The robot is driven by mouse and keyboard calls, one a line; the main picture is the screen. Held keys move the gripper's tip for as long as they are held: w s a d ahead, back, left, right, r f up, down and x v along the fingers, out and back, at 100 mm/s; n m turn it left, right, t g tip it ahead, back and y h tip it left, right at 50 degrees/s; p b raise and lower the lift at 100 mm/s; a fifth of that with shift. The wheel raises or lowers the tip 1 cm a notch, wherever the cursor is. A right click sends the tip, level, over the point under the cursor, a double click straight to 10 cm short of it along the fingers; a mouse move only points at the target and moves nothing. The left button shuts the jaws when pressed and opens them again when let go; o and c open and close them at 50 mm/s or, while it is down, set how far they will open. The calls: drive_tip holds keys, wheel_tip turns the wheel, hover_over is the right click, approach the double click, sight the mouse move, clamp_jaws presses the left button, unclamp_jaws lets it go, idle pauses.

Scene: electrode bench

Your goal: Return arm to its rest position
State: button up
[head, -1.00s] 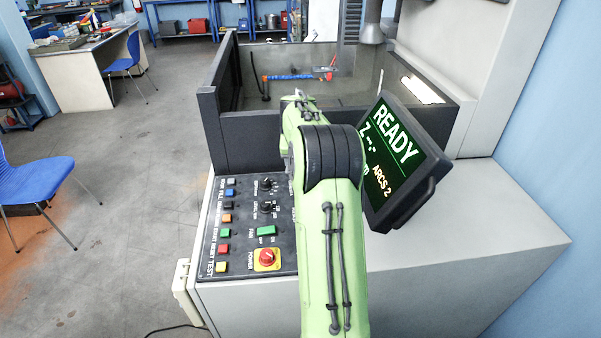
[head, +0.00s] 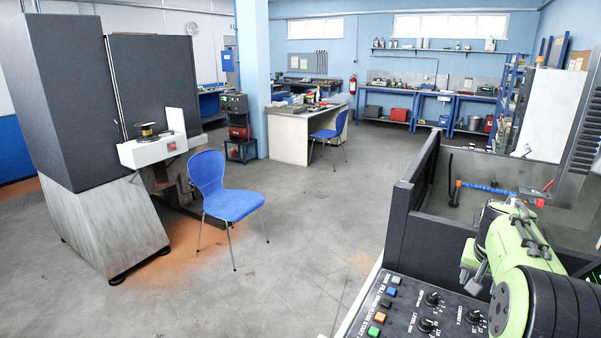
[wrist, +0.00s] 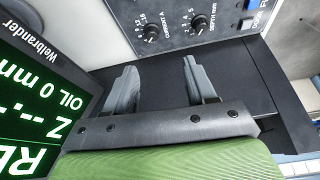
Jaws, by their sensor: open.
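My green arm (head: 515,248) fills the lower right of the head view, bent over the machine's control panel (head: 400,318). In the wrist view my gripper (wrist: 161,84) has its two grey fingers wide apart, with nothing between them. The fingers are over the dark wall of the machine (wrist: 240,75), close to the control panel's knobs. In the head view I cannot make out the fingertips clearly.
A lit display (wrist: 35,110) is close on the left of the wrist view. The dark-walled tank (head: 412,205) stands beside my arm. A blue chair (head: 222,190) and a grey machine (head: 70,110) stand left. Open floor (head: 310,230) lies between.

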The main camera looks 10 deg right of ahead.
drive_tip(key=s+a+r+n+t, duration=0.1)
drive_tip(key=s+a+r+n, duration=0.2)
drive_tip(key=a, duration=0.7)
drive_tip(key=s+a+r+n, duration=0.2)
drive_tip(key=s+a+r, duration=0.25)
drive_tip(key=a, duration=0.55)
drive_tip(key=s+a+f+n+y, duration=0.1)
drive_tip(key=s+a+f+n, duration=0.1)
drive_tip(key=s+a, duration=0.4)
drive_tip(key=s+a+f+n+t+y, duration=0.1)
drive_tip(key=s+a+f+n+y, duration=0.1)
drive_tip(key=s+a, duration=0.3)
drive_tip(key=s+f, duration=0.1)
drive_tip(key=s, duration=0.3)
drive_tip(key=shift+s+a+f, duration=0.3)
drive_tip(key=shift+s+a, duration=0.05)
drive_tip(key=shift+s, duration=0.05)
drive_tip(key=shift+d, duration=0.1)
